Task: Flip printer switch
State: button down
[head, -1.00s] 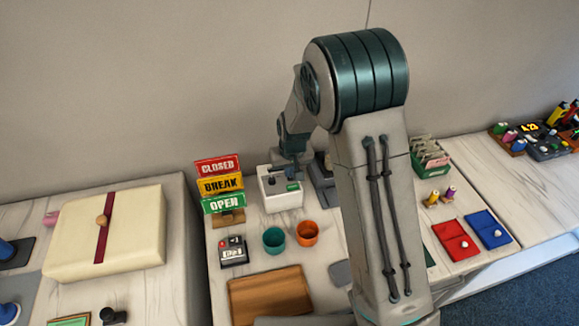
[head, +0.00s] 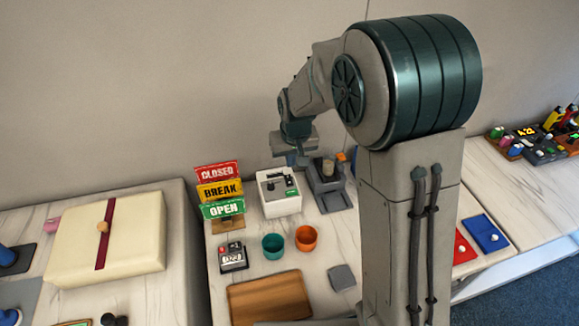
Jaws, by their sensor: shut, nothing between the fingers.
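A small white box-shaped device (head: 285,207), which looks like the printer, stands near the wall on the middle counter. It has a dark part and a small green patch on its top. Its switch is too small to make out for certain. My gripper (head: 297,163) is raised above and behind the right side of the white device, in front of the wall. It is apart from the device and holds nothing; its fingers are small here and partly hidden by my own wrist.
CLOSED, BREAK and OPEN signs (head: 221,190) stand left of the white device. A grey machine (head: 327,190) stands close on its right. In front are a teal cup (head: 272,246), an orange cup (head: 306,238), a small counter device (head: 232,257) and a wooden tray (head: 270,297).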

jog(key=shift+s+v, duration=0.15)
jog(key=shift+v, duration=0.7)
jog(key=shift+s+v, duration=0.15)
jog(key=shift+v, duration=0.75)
jog(key=shift+f, duration=0.15)
